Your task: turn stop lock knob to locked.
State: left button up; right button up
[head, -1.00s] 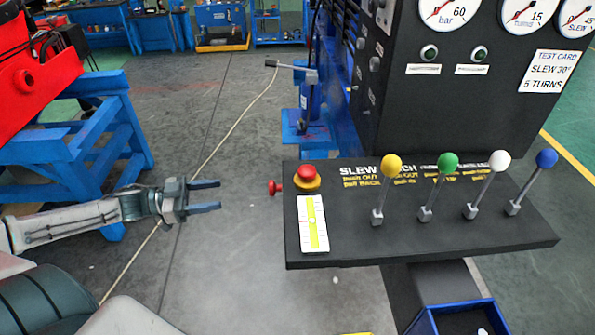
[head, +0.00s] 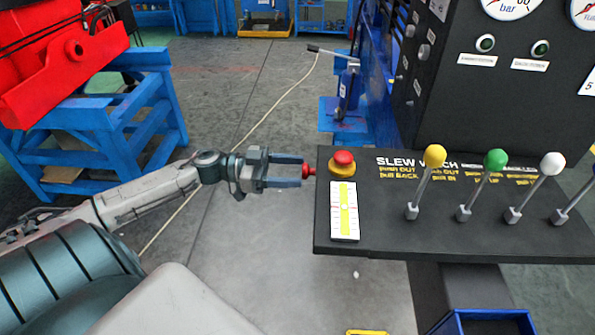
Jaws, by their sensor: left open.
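The stop lock knob looks to be the small red knob (head: 309,171) on the left side of the black control panel (head: 400,243). My left gripper (head: 303,172) is at this knob, its fingers pointing right towards the panel's side. The fingers are open, and their tips are at or around the knob, partly hiding it. I cannot tell whether they touch it. A red mushroom button (head: 343,158) on a yellow base sits on top of the panel near that edge. My right gripper is not in view.
Levers with yellow (head: 434,156), green (head: 496,160) and white (head: 552,164) balls, and a blue one, stand on the panel. A white and yellow level strip (head: 344,211) lies at its left. A blue stand (head: 100,125) with a red machine is at left.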

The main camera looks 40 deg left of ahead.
pick_arm(q)
jog(key=shift+x, duration=0.95)
jog(key=c, duration=1)
jog(key=shift+m+b, duration=3.1)
jog(key=shift+m, duration=5.8)
